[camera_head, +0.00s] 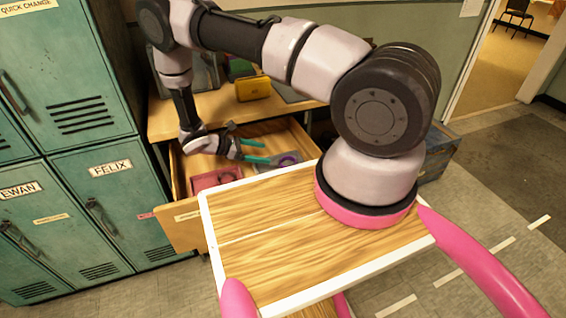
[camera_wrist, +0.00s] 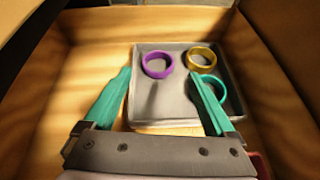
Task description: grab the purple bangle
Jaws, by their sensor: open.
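The purple bangle (camera_wrist: 157,75) lies in a shallow grey tray (camera_wrist: 175,107) inside an open wooden drawer. In the wrist view it sits on the left side of the tray, ahead of and between my teal fingertips. My gripper (camera_wrist: 160,75) is open and empty, with its fingers apart on either side. A gold bangle (camera_wrist: 202,69) lies right of the purple one. A teal bangle (camera_wrist: 222,96) lies nearer, partly hidden by my right finger. In the head view my gripper (camera_head: 264,151) reaches into the drawer beside the purple bangle (camera_head: 288,159).
The drawer's wooden walls (camera_wrist: 286,50) rise close around the tray. In the head view, a pink-red tray (camera_head: 215,179) lies in the drawer's left part. The desk top (camera_head: 205,112) is above the drawer, with a yellow box (camera_head: 253,89) on it. Green lockers (camera_head: 88,95) stand at left.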

